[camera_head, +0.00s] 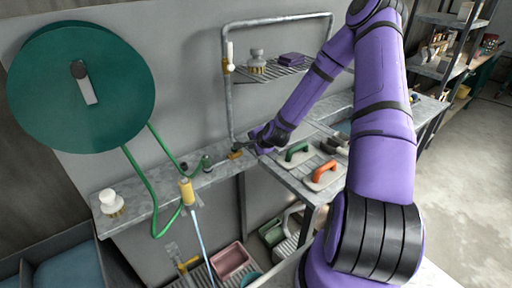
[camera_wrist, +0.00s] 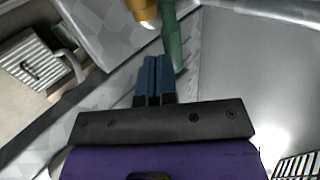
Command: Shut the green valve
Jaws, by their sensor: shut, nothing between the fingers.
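In the wrist view a long green handle (camera_wrist: 172,38), which looks like the green valve's lever, runs down from the top edge beside a brass-coloured fitting (camera_wrist: 144,10). My gripper (camera_wrist: 154,66) has its blue fingers together with nothing between them. The fingertips lie just left of the handle's lower end; I cannot tell whether they touch it. In the head view my gripper (camera_head: 247,150) is low over the back ledge, close to a small brass-coloured part (camera_head: 235,154). The green handle is not clear there, being small and partly behind my gripper.
A large green hose reel (camera_head: 55,85) hangs at the left, with a green hose (camera_head: 140,185) running down to a yellow-bodied tool (camera_head: 187,192). A wire shelf (camera_head: 275,68) is above the ledge. Green-handled (camera_head: 296,150) and orange-handled (camera_head: 324,172) floats lie right of my gripper.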

